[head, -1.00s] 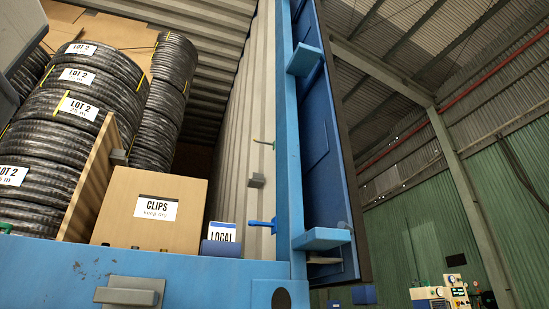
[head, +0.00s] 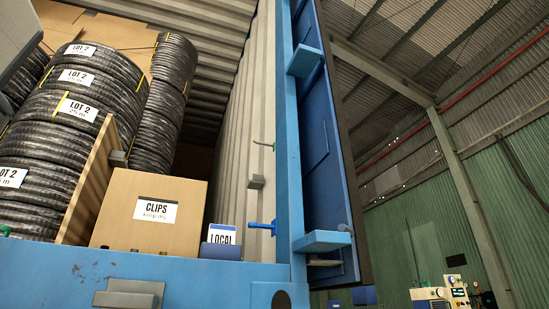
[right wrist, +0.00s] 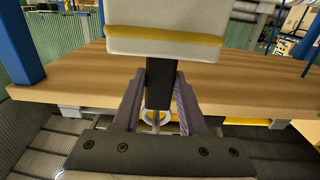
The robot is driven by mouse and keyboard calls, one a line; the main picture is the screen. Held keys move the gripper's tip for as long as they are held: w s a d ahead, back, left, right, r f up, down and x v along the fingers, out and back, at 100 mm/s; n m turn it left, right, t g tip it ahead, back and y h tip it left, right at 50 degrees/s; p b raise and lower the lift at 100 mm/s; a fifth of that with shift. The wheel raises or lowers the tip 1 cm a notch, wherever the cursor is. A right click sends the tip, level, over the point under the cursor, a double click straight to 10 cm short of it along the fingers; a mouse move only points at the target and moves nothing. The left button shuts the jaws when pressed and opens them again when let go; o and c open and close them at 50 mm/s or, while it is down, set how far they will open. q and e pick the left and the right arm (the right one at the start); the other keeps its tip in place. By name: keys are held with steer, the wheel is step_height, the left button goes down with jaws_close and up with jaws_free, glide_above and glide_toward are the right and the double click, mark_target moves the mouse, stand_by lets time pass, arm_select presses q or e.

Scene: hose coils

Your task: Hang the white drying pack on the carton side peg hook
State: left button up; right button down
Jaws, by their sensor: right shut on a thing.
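In the right wrist view, my right gripper (right wrist: 159,82) is shut on the dark tab of a white pack (right wrist: 160,18) with a yellow band. The pack is beyond the fingertips, above a wooden board in the picture, and its top is cut off. Neither gripper nor the pack shows in the head view. There, the carton (head: 150,212), labelled CLIPS, stands behind the blue front wall. A blue peg (head: 262,226) sticks out to the right of the carton, near the blue post.
Stacked black hose coils (head: 75,105) stand at left, with a wooden divider (head: 88,180) beside the carton. A blue door (head: 325,150) stands at the container's right edge. The wooden board (right wrist: 235,85) spans the wrist view.

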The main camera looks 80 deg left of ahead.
steer(key=shift+s+r, duration=0.1)
steer(key=shift+r, duration=0.25)
steer(key=shift+s+d+p, duration=0.15)
steer(key=shift+s+p, duration=0.25)
steer(key=shift+s, duration=1.75)
steer(key=s+p, duration=0.1)
steer(key=s, duration=0.5)
steer(key=shift+d+r, duration=0.2)
steer(key=shift+d, duration=0.05)
